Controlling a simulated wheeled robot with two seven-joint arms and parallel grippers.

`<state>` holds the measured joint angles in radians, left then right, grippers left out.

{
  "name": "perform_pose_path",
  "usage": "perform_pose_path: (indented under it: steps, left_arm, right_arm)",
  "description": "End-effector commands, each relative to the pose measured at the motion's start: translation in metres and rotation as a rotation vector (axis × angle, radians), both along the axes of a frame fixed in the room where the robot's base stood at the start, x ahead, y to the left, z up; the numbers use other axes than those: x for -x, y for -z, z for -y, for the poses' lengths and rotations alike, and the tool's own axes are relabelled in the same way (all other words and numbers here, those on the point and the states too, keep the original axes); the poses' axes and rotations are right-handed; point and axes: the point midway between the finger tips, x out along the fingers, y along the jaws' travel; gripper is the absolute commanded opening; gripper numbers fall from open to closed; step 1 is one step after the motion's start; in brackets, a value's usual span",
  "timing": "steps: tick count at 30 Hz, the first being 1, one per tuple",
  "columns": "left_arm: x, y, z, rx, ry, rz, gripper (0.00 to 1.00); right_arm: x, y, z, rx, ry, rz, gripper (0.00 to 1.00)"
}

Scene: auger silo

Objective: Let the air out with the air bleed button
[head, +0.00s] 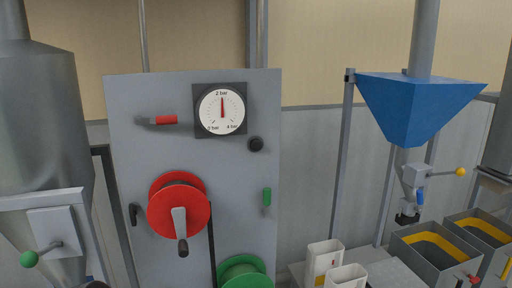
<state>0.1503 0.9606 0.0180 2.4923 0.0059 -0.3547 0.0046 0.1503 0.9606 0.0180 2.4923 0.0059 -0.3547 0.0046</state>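A grey upright panel (147,240) stands in the middle of the head view. A small round black button (256,144) sits on it, just below and right of the gauge; it has no readable label, so I cannot tell for sure that it is the air bleed button. The square-framed pressure gauge (221,108) has a white face. Its red needle points straight up at the 2 bar mark. Neither of my grippers shows in the view.
The panel also carries a red-handled lever (165,120), a red reel with a crank (166,212), a green handle (267,197) and a green wheel (243,276). A blue hopper (419,105) hangs right, above grey bins (436,262). A metal silo (40,130) stands left.

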Motion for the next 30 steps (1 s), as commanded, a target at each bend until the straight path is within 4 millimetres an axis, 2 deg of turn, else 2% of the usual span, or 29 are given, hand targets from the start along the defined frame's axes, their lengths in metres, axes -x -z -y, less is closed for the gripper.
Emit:
perform_pose_path:
  steps: [8, 24, 30]
  left_arm:
    - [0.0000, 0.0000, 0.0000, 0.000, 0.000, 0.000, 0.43]
    - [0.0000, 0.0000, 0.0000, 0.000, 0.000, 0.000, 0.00]
    - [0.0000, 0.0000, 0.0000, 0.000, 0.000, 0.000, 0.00]
  right_arm:
    - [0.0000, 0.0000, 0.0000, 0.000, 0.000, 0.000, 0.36]
    - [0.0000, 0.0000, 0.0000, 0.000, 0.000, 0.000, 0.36]
    - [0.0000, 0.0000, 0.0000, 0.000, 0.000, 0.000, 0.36]
